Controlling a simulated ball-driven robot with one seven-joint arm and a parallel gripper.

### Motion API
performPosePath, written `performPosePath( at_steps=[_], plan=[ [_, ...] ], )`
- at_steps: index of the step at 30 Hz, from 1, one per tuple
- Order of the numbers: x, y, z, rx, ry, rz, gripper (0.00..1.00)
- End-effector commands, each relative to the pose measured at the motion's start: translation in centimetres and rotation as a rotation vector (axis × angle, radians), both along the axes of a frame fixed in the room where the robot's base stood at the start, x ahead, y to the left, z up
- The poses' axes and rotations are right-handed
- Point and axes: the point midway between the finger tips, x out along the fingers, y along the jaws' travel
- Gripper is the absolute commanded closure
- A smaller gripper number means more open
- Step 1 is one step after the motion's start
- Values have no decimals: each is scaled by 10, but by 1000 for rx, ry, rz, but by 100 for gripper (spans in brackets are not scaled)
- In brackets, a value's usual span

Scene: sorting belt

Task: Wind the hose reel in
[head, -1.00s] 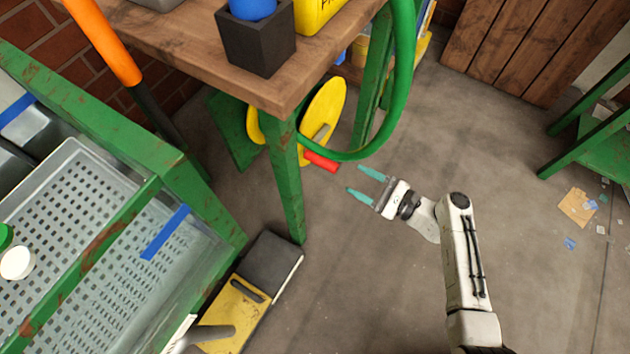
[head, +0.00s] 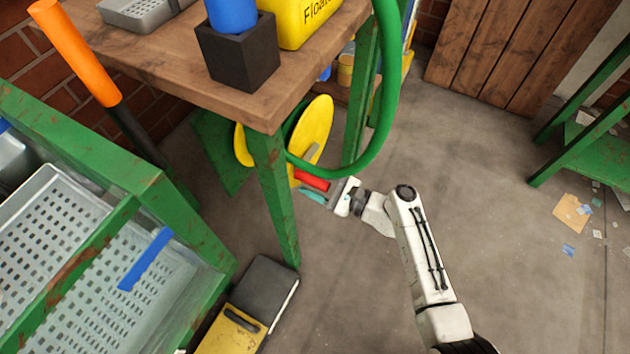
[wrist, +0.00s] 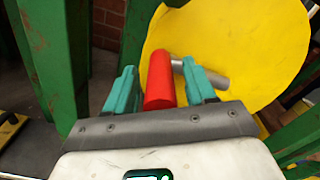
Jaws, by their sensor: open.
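The yellow hose reel (head: 316,122) stands under the wooden table, with a green hose (head: 381,105) looping out of it over the table's edge. Its red crank handle (head: 312,180) points out toward my arm on a grey crank arm (head: 313,153). My gripper (head: 312,190) is at the red handle. In the wrist view the red handle (wrist: 160,82) lies between my two teal fingers (wrist: 162,90), with a gap showing on the right side. The fingers are open. The yellow reel disc (wrist: 255,45) fills the view behind, and part of it is out of frame.
The wooden table (head: 180,75) has green legs (head: 275,200) close to the reel. A green-framed belt (head: 90,140) with grey trays stands at left. A black and yellow box (head: 264,285) lies on the floor.

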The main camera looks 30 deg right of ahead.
Motion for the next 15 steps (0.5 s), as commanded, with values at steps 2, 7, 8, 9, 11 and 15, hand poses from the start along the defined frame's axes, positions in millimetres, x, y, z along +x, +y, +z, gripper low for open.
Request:
performPosePath(
  at_steps=[2, 7, 8, 9, 11, 15],
  plan=[
    [1, 0, 0, 0, 0, 0, 45],
    [1, 0, 0, 0, 0, 0, 45],
    [0, 0, 0, 1, 1, 0, 48],
    [0, 0, 0, 1, 1, 0, 52],
    [0, 0, 0, 1, 1, 0, 58],
    [0, 0, 0, 1, 0, -1, 71]
  ],
)
